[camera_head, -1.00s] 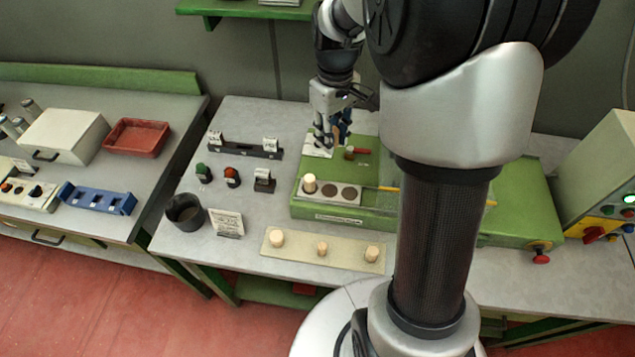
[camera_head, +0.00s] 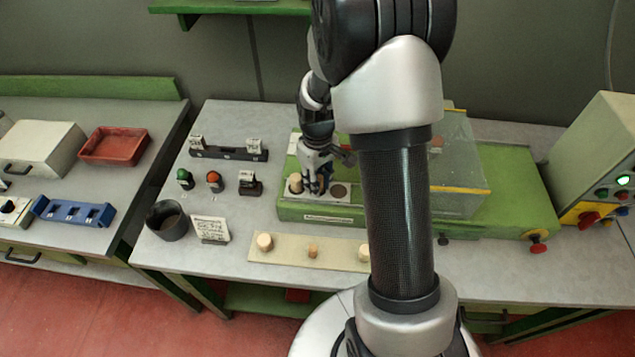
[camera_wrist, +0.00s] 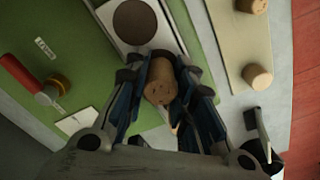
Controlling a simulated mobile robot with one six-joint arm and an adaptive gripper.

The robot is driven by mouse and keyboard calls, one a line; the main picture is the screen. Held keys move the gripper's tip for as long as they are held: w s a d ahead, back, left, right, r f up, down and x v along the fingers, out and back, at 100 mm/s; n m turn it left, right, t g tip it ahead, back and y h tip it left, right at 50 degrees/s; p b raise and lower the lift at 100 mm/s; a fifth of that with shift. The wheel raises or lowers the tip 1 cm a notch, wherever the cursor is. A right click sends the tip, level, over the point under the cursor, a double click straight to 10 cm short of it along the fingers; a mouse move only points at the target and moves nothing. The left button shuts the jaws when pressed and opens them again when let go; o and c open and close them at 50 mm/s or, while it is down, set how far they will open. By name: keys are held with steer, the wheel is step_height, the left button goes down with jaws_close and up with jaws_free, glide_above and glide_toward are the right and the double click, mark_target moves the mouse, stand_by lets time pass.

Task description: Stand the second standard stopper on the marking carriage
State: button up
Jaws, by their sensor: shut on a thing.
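My gripper (camera_head: 319,190) is at the middle of the marking carriage, a pale plate with round dark seats. In the wrist view my gripper (camera_wrist: 165,95) is shut on a tan cork stopper (camera_wrist: 160,82), gripped around its sides. Whether its lower end touches the carriage is hidden. Another stopper (camera_head: 295,184) stands upright on the carriage's left seat, just left of my gripper. The right seat (camera_head: 338,191) is bare and shows as a dark disc. The carriage (camera_wrist: 164,27) also shows in the wrist view, beyond the held stopper.
A beige strip (camera_head: 289,251) with several seated stoppers lies in front of the green machine base (camera_head: 300,213). A clear guard (camera_head: 462,160) stands right of the carriage. A dark cup (camera_head: 167,221), a written card (camera_head: 210,229) and small coloured-top stands are to the left.

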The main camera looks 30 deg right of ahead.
steer(key=o, duration=0.7)
steer(key=shift+f, duration=0.2)
step_height(320, 180, up, 12)
steer(key=p, duration=0.3)
steer(key=s+a+r+m+t, duration=0.1)
steer(key=s+a+r, duration=0.2)
steer(key=r, duration=0.2)
steer(key=s+a+r+t, duration=0.1)
steer(key=s+a+r, duration=0.25)
steer(key=r, duration=0.25)
steer(key=s+a+r+t, duration=0.1)
steer(key=s, duration=0.3)
steer(key=s+a+r+m, duration=0.1)
steer(key=s+a, duration=0.1)
steer(key=s, duration=0.3)
steer(key=s+a+r+m+t, duration=0.1)
steer(key=s+r, duration=0.1)
steer(key=s, duration=0.3)
steer(key=shift+s+a+r+t, duration=0.1)
steer(key=shift+a+t, duration=0.1)
steer(key=shift+t, duration=0.1)
